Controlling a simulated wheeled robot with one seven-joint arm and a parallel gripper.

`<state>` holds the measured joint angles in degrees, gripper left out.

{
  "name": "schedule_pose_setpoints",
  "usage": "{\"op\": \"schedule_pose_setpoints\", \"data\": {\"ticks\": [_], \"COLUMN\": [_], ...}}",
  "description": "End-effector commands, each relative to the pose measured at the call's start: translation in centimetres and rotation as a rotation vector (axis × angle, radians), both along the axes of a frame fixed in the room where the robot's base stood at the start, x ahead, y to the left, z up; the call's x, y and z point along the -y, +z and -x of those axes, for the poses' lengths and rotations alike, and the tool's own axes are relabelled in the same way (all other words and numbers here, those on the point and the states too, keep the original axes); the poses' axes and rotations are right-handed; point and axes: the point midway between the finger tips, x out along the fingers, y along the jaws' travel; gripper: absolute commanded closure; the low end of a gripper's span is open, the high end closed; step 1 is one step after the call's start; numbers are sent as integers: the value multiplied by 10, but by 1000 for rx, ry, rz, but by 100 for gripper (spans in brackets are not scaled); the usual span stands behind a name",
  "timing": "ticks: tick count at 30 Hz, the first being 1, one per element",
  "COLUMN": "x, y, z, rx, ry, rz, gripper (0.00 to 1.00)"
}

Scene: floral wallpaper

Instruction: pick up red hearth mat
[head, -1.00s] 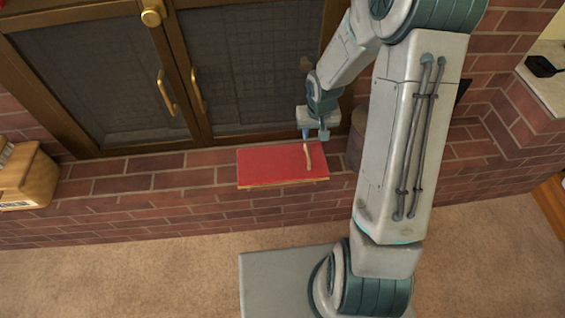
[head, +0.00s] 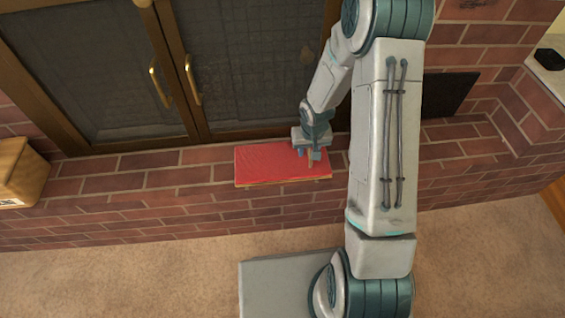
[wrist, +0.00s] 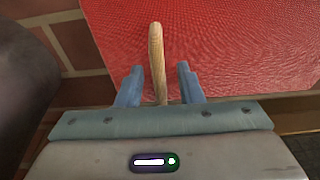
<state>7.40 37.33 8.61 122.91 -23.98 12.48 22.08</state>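The red hearth mat (head: 262,163) is a flat red rectangle with a tan front edge, lying on the brick ledge. It fills the top of the wrist view (wrist: 240,50). A narrow wooden piece (wrist: 156,45) lies at the mat's right part; I cannot tell whether it is fixed to the mat. My gripper (head: 312,160) is over the mat's right end. In the wrist view its two blue fingers (wrist: 158,76) are apart, one on each side of the wooden piece, with gaps showing. Whether the fingertips touch the mat is unclear.
Dark glass doors with brass handles (head: 192,80) stand just behind the ledge. A wooden box (head: 22,172) sits at the left end. The brick ledge (head: 130,185) is bare left of the mat. Carpet (head: 120,275) is open in front.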

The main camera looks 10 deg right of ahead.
Motion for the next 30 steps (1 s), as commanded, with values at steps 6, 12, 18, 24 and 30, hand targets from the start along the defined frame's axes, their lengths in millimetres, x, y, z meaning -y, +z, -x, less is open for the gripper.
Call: {"op": "schedule_pose_setpoints", "data": {"ticks": [6,12,18,24,30], "x": [0,0,0,0,0], "y": [-1,-1,0,7,34], "z": [-1,0,-1,-1,-1], "rx": [1,0,1,2,3], "ry": [0,1,1,1,0], "rz": [0,0,0,0,0], "gripper": [66,100,100,100,100]}}
